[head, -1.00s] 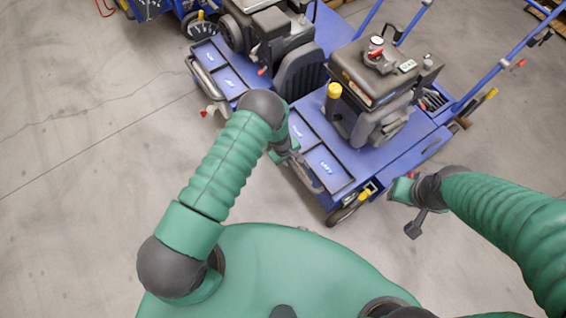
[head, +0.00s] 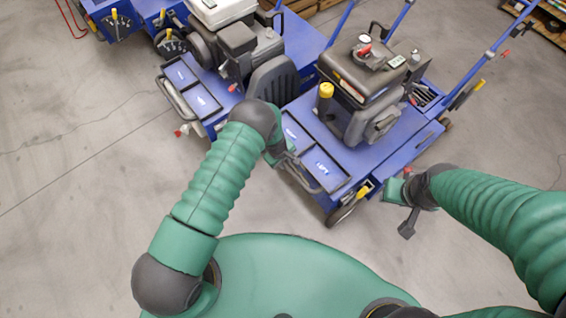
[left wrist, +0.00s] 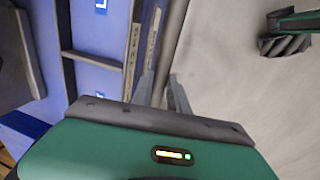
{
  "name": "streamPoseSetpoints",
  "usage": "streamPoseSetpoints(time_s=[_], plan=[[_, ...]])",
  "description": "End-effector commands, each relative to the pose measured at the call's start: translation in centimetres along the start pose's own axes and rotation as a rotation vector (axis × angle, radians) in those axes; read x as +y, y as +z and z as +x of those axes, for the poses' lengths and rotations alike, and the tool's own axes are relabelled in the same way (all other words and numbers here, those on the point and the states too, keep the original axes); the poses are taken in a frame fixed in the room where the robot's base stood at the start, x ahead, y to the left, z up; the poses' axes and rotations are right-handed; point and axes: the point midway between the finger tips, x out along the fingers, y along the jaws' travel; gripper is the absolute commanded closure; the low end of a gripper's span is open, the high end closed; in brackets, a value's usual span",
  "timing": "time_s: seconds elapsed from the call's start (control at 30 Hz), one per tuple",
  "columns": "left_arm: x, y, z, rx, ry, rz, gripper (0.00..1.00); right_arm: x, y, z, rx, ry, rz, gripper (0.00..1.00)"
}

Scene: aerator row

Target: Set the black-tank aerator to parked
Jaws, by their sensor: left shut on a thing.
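The black-tank aerator (head: 372,138) is the nearest blue machine in the head view, with a black tank and engine, a yellow cap (head: 326,90) and a red knob on top. A grey front handle (head: 300,174) runs along its trays. A yellow lever (head: 364,190) sits at its front right corner above a wheel. My left gripper (head: 289,158) is at the front handle, shut on it; my wrist partly hides the grip. In the left wrist view its fingers (left wrist: 161,93) point along the tray edge. My right gripper (head: 402,208) hangs right of the front corner, apart from the machine; its opening is unclear.
A white-tank aerator (head: 222,12) stands close to the left, with another blue machine (head: 112,22) beyond. Yellow pointers on dials show there. Blue push handles rise at the back right. Pallets (head: 548,22) lie at the far edge. Concrete floor is clear at left and right.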

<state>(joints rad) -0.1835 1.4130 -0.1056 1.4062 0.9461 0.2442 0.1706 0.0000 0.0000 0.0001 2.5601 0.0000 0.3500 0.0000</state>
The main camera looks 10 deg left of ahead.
Motion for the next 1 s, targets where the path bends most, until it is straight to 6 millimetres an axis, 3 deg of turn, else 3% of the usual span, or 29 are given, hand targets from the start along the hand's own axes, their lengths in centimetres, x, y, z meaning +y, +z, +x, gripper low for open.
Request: streamPoseSetpoints(time_s=[0.17,0.2,0.37,0.73,0.87,1.0], plan=[[0.3,0.0,-0.1,0.001,0.006,0.002,1.00,0.0,0.0,0.0,0.000,0.000,0.000,0.64],[0.3,0.0,-0.1,0.001,0.005,0.002,0.79,0.0,0.0,0.0,0.000,0.000,0.000,0.64],[0.1,0.0,-0.1,0.001,0.002,0.001,0.59,0.0,0.0,0.0,0.000,0.000,0.000,0.64],[0.1,-0.1,-0.8,0.002,0.000,0.000,0.59,0.0,-0.1,-0.4,0.000,0.000,0.000,0.64],[0.1,-0.1,-3.6,0.002,0.001,-0.001,0.59,0.0,-0.4,-1.7,0.000,0.000,0.000,0.64],[0.2,-0.1,-7.8,0.002,0.001,-0.001,0.59,0.0,-0.8,-3.3,0.000,0.000,0.000,0.64]])
